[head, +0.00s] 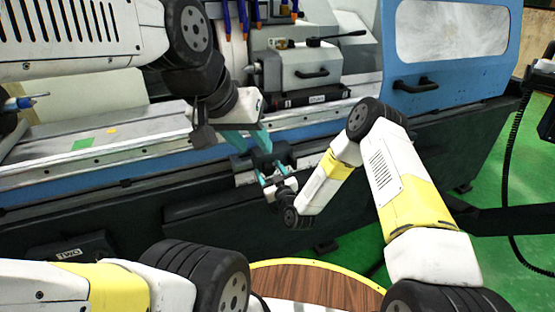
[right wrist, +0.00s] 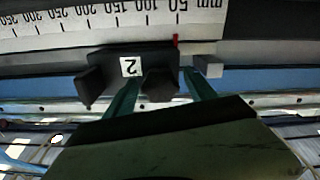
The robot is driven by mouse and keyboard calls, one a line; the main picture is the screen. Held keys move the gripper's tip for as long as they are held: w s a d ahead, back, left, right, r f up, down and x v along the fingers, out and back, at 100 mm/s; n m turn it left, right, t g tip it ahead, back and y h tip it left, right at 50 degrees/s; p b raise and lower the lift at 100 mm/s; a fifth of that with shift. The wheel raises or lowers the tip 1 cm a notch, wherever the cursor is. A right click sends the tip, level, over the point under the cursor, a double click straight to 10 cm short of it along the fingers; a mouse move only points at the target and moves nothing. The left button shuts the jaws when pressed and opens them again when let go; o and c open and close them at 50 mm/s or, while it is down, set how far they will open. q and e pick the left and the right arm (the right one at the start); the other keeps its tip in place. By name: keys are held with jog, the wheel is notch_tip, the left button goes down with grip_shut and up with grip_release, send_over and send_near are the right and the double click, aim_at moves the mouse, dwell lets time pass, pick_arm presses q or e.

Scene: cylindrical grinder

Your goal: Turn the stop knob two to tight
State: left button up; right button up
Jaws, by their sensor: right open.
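The stop block marked 2 (right wrist: 108,62) is black with a white label (right wrist: 131,67), below the ruler in the right wrist view. Its dark knob (right wrist: 160,84) sticks out right of the label. My right gripper (right wrist: 161,77) is open, one teal finger on each side of the knob; I cannot tell whether they touch it. In the head view, my right gripper (head: 264,171) reaches the dark stops on the machine's front rail from below. My left gripper (head: 248,139) is just above, its teal fingers apart and seemingly empty. The knob is hard to make out there.
A white ruler (right wrist: 100,22) with a red pointer (right wrist: 176,40) runs above the stop. The grinder's blue door (head: 440,85) and grey headstock (head: 300,72) stand behind. A round wooden table (head: 320,285) is at the bottom. My two grippers are close together.

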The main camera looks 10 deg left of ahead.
jog(key=shift+w+a, duration=0.2)
jog(key=shift+w, duration=0.1)
jog(key=c, duration=1.4)
